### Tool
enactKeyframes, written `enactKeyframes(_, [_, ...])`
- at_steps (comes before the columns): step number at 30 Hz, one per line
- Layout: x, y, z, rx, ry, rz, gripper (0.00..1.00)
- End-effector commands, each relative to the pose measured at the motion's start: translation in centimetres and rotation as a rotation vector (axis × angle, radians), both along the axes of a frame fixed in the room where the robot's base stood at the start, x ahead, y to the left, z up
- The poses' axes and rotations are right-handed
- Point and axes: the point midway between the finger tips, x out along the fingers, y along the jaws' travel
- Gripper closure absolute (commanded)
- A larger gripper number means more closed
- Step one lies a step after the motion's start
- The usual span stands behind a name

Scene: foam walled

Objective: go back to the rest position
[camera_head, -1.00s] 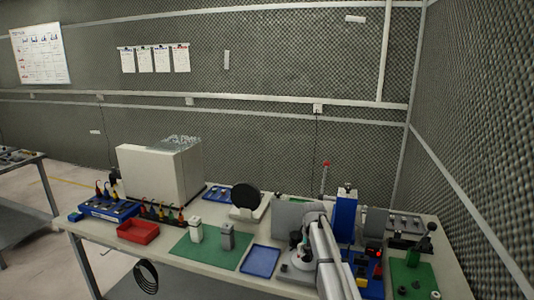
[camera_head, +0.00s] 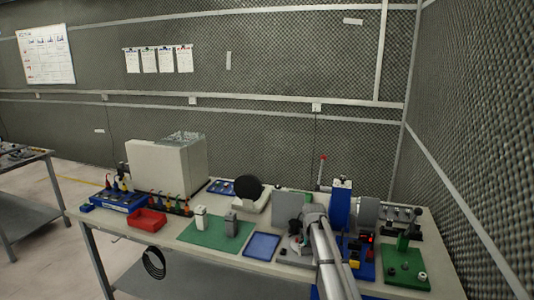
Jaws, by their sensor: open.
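My arm reaches up from the bottom edge, right of centre, over the front of the workbench (camera_head: 225,262). Its bend is a grey joint in front of a grey panel. My gripper (camera_head: 297,243) shows small and dark just left of that joint, above a light grey base plate on the bench. The jaws are open, and I see nothing held between them. The arm partly hides what lies behind it, and the fingertips are hard to make out.
A blue tray (camera_head: 262,246), a green mat (camera_head: 215,235) with two small blocks, and a red bin (camera_head: 147,220) lie left of my arm. A blue upright fixture (camera_head: 341,205) and a green plate (camera_head: 405,268) stand right. A foam wall (camera_head: 470,130) closes the right side.

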Motion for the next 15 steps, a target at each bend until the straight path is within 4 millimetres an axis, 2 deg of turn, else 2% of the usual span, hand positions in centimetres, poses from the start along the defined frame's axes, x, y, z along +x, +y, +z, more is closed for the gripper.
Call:
enactKeyframes(5, [-0.1, -0.1, 0.0, 0.0, 0.0, -0.009, 0.1])
enactKeyframes(15, [-1.5, -0.2, 0.0, 0.0, 0.0, -0.135, 0.1])
